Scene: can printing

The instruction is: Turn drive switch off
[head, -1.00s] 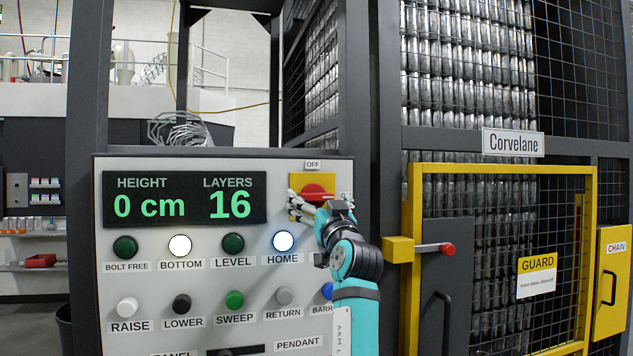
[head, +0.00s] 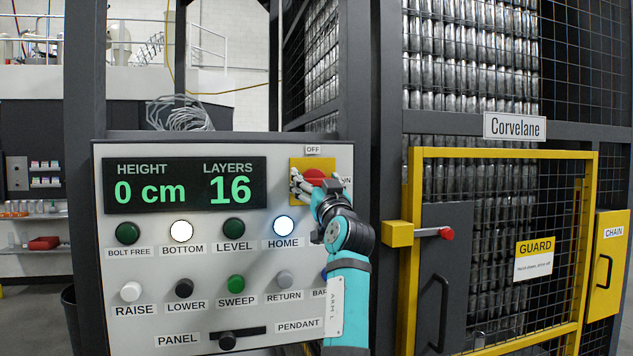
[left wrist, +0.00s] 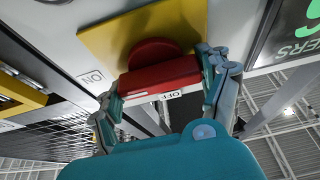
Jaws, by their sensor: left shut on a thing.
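The drive switch is a red handle (head: 314,176) on a yellow plate (head: 297,164) at the control panel's upper right. An OFF label (head: 313,149) is above it, and an ON label, partly hidden by my gripper, is to its right. My left gripper (head: 308,190) is shut on the handle. In the left wrist view the red handle (left wrist: 160,76) lies across between the fingers (left wrist: 161,78), one at each end. The OFF label (left wrist: 170,95) shows just beyond the handle and the ON label (left wrist: 92,77) to the left. My right gripper is not in view.
The control panel (head: 205,270) has several round buttons below a display (head: 250,170) reading 0 cm and 16 layers. A PANEL/PENDANT selector (head: 227,341) is at its bottom. To the right stands a yellow-framed guard gate (head: 500,155) with a red-tipped bolt (head: 446,233).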

